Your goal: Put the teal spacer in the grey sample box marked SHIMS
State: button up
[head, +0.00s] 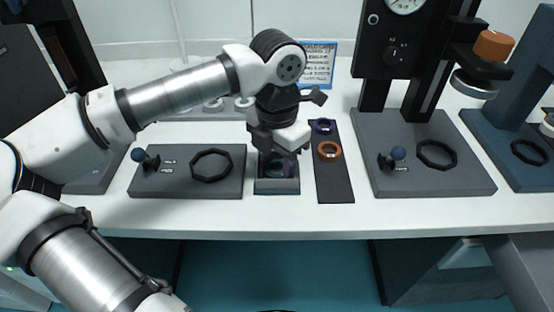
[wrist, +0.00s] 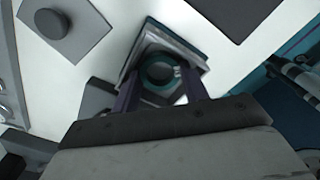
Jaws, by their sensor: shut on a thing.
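The teal spacer (wrist: 160,86) is a ring. It shows between my two fingers in the wrist view, and a little teal shows under my gripper in the head view. My gripper (head: 278,160) is shut on the spacer and points down at the grey sample box (head: 278,187). The box stands on the white table, and its rim (wrist: 187,48) frames the spacer in the wrist view. The spacer appears within the box opening, but its exact height is unclear. My gripper hides the back of the box, and I cannot read a SHIMS label.
Right of the box, a dark strip (head: 334,188) carries an orange ring (head: 329,150) and a purple ring (head: 322,126). A grey plate (head: 185,185) with a black ring lies left. A gauge stand (head: 430,185) is further right. The table's front edge is close.

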aim_at(277, 167)
jog(key=shift+s+f, duration=0.1)
jog(key=shift+f, duration=0.2)
jog(key=o, duration=0.7)
jog(key=shift+o, duration=0.2)
jog(key=shift+r+p, duration=0.5)
notch_tip(277, 167, up, 12)
jog(key=shift+b, duration=0.4)
